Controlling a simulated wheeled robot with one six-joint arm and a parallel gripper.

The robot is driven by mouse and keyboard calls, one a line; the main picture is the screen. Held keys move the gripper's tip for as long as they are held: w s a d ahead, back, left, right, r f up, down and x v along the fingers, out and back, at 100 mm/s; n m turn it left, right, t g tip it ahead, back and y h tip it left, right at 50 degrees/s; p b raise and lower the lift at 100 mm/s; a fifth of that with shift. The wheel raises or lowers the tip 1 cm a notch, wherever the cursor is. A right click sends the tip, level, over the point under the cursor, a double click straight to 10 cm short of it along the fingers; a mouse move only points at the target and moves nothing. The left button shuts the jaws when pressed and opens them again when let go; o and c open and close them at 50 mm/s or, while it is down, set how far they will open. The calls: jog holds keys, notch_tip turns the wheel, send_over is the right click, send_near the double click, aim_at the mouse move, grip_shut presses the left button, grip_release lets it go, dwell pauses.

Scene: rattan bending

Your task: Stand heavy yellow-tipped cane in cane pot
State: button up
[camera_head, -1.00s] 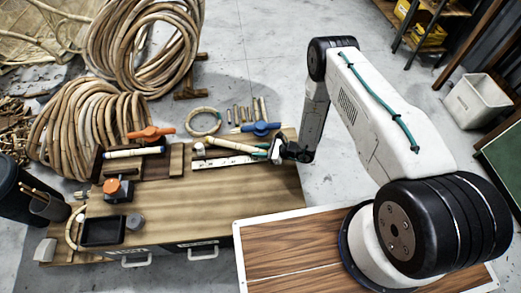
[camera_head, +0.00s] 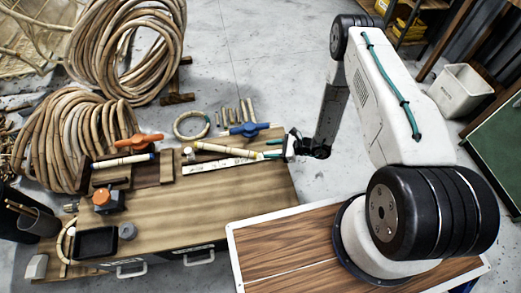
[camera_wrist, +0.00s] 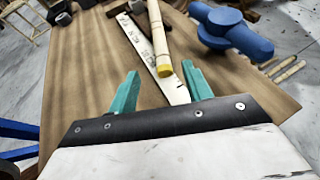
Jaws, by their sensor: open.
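The yellow-tipped cane (camera_head: 222,148) lies on the wooden bench beside a white ruler, its yellow end toward my gripper. It also shows in the wrist view (camera_wrist: 157,32), with the yellow tip pointing at the gap between my fingers. My gripper (camera_head: 275,149) is open, with teal fingers spread. In the wrist view my gripper (camera_wrist: 161,88) has one finger on each side, the tip just ahead of them and nothing clearly held. The cane pot (camera_head: 40,226), a dark grey cylinder with a few thin canes in it, stands at the far left.
The ruler (camera_head: 212,165) lies along the cane. A blue-handled clamp (camera_head: 249,129) and an orange one (camera_head: 139,140) sit at the bench's back. A black tray (camera_head: 97,242) and an orange-topped block (camera_head: 103,199) are near the pot. The bench's (camera_head: 220,205) front middle is bare.

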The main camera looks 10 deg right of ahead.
jog(key=w+r+n+g+y, duration=0.1)
jog(key=w+r+n+g, duration=0.15)
jog(key=r, duration=0.75)
jog(key=w+r+n+g, duration=0.1)
jog(key=r+n, duration=0.3)
jog(key=r, duration=0.5)
jog(key=s+a+r+n+g+h, duration=0.1)
jog(key=s+r+n+g, duration=0.15)
jog(key=r, duration=0.75)
jog(key=s+a+r+n+g+h, duration=0.15)
jog(key=r+n, duration=0.25)
jog(key=r, duration=0.7)
jog(key=s+d+r+n+h, duration=0.2)
jog(key=s+r+n+h, duration=0.3)
jog(key=s+r, duration=0.75)
jog(key=s+d+r+n+t+h, duration=0.1)
jog(key=s+d+r+n+h, duration=0.1)
jog(key=s, duration=0.5)
jog(key=s+d+r+n+t+h, duration=0.2)
jog(key=s+d+r+n+h, duration=0.1)
jog(key=s+d+r+h, duration=0.1)
jog(key=s+d+r, duration=0.1)
jog(key=s+d, duration=0.1)
jog(key=s, duration=0.1)
jog(key=shift+s+d+r, duration=0.15)
jog(key=shift+s+r, duration=0.1)
jog(key=shift+s, duration=0.15)
